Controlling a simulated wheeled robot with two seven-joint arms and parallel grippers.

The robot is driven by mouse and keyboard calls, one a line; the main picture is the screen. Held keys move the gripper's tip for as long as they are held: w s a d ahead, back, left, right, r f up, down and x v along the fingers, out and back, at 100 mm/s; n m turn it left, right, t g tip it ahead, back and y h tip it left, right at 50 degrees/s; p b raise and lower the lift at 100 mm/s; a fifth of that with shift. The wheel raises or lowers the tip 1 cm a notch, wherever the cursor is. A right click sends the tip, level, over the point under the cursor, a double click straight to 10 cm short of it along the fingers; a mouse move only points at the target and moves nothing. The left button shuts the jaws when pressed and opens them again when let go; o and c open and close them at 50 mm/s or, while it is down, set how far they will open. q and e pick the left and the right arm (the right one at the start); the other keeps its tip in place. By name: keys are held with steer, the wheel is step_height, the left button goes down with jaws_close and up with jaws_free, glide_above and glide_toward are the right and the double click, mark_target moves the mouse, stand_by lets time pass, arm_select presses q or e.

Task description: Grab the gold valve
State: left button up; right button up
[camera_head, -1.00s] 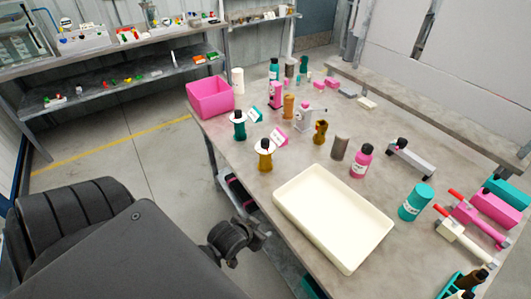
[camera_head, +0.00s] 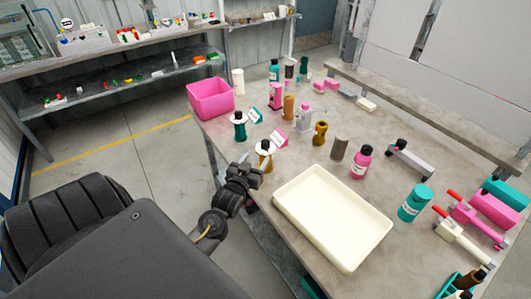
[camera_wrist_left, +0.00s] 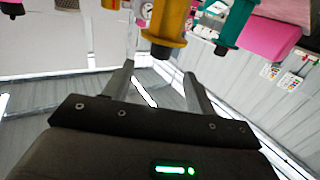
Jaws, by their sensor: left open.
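A gold valve (camera_head: 264,160) with a pale disc and dark top stands upright near the table's left edge. It also shows at the top of the left wrist view (camera_wrist_left: 167,27), beyond the fingertips. My left gripper (camera_head: 255,170) is just in front of it at the table's edge, with the valve's lower part partly hidden. In the left wrist view the two fingers (camera_wrist_left: 160,82) are spread with nothing between them. A second gold part (camera_head: 320,132) stands further right on the table. My right gripper is not in view.
A teal valve (camera_head: 239,126) stands behind the gold one, near a pink bin (camera_head: 210,98). A cream tray (camera_head: 283,205) lies to the right of my gripper. A pink bottle (camera_head: 361,163) and a brown cylinder (camera_head: 340,148) stand beyond the tray.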

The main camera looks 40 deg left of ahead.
mark_target(263, 147)
arm_select(q)
steer(key=x, duration=0.4)
steer(key=shift+w+p, duration=0.2)
steer(key=shift+p, duration=0.1)
steer(key=shift+w+a+p, duration=0.2)
steer(key=shift+w+p, duration=0.15)
steer(key=shift+w, duration=0.05)
steer(key=x, duration=0.1)
steer(key=p+x, duration=0.1)
steer(key=x, duration=0.2)
steer(key=shift+w+a+f, duration=0.15)
steer(key=shift+f, duration=0.15)
jaws_close()
